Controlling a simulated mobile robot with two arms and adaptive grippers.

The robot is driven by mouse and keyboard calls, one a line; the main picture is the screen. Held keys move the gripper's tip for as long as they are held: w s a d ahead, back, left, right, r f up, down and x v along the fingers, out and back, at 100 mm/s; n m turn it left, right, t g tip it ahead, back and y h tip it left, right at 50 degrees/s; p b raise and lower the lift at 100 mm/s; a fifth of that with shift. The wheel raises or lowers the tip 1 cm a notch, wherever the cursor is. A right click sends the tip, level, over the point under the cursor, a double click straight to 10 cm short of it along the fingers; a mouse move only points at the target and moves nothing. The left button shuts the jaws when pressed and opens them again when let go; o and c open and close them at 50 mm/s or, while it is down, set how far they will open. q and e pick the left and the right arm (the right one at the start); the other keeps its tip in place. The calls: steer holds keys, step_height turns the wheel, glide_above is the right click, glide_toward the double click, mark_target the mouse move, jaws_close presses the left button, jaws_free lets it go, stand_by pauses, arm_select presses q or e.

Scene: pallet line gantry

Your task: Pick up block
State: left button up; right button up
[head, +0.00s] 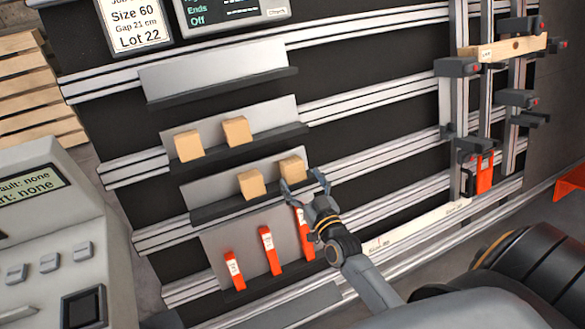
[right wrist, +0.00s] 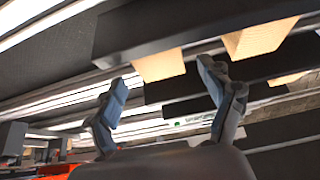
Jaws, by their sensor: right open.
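Two tan wooden blocks (head: 188,145) (head: 237,131) sit on the middle shelf of the wall rack. Two more blocks stand on the shelf below, one at left (head: 251,184) and one at right (head: 292,169). My right gripper (head: 305,182) is open and empty, its fingers pointing up at the lower shelf's right block and overlapping its lower edge in the head view. In the right wrist view, a block (right wrist: 160,66) shows just beyond and between the open fingertips (right wrist: 166,86), and another block (right wrist: 258,40) lies to its right. Contact cannot be told. My left gripper is out of view.
Red labelled pieces (head: 270,250) stand on a bottom shelf below the gripper. The top shelf (head: 215,72) is empty. A clamp frame holding a wooden bar (head: 510,49) is at upper right. A grey control console (head: 60,230) stands at left.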

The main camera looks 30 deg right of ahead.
mark_target(296, 171)
steer(key=shift+w+r, duration=0.15)
steer(key=shift+w, duration=0.45)
steer(key=w+p, duration=0.1)
steer(key=w, duration=0.3)
steer(key=shift+w+d, duration=0.1)
steer(key=shift+w, duration=0.2)
steer(key=shift+s, duration=0.1)
steer(key=c, duration=1.3)
